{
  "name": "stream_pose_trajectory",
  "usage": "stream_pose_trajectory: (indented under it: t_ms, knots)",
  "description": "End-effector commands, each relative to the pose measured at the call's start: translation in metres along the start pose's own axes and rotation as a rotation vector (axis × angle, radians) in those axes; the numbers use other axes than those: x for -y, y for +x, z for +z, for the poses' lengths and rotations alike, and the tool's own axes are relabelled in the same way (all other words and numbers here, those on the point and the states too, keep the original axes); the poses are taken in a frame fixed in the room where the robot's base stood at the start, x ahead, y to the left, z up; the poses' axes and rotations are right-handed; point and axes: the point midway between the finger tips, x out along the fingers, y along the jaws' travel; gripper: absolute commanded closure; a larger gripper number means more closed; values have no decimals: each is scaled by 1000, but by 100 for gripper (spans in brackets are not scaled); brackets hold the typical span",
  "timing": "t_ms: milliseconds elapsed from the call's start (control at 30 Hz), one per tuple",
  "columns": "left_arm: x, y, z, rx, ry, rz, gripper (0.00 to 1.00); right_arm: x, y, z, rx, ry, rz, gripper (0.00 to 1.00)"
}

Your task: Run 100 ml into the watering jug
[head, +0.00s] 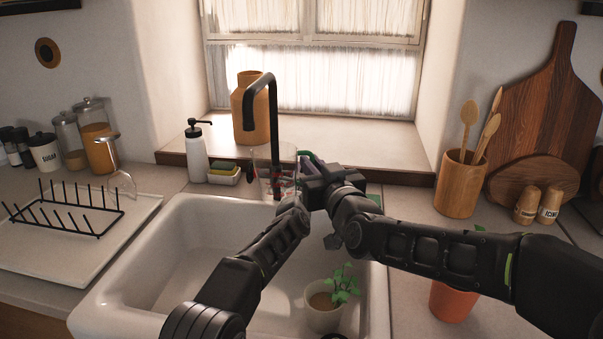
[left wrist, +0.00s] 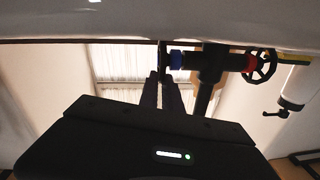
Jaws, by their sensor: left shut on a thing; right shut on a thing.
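A clear jug (head: 287,157) is at the tap, under or just beside the spout; its water level cannot be read. My right gripper (head: 306,180) is shut on the jug at its right side. The black tap (head: 262,88) arches over the sink (head: 135,260). In the left wrist view, which is upside down, the tap body (left wrist: 212,68) has a blue-ringed handle (left wrist: 162,54) and a red-ringed wheel handle (left wrist: 262,65). My left gripper (left wrist: 164,76) is shut on the blue-ringed handle. In the head view its fingers are hidden behind my arms and the jug.
A potted plant (head: 322,310) stands in the sink's right part. A soap bottle (head: 196,155) and a sponge dish (head: 223,177) stand behind the sink. A dish rack (head: 65,215) is at left. A utensil pot (head: 458,185) and an orange pot (head: 452,303) are at right.

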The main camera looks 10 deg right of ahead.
Motion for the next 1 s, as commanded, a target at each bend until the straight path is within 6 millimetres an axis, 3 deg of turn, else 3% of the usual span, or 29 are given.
stream_pose_trajectory:
  t_ms: [867,900,1000]
  knots:
    - [0,-4,4,-138,-10,-26,100,0,0,0,-1,0,0,100]
    - [0,-4,4,-137,-10,-26,90,0,0,0,-1,0,0,100]
    - [0,-4,4,-137,-10,-26,82,0,0,0,-1,0,0,100]
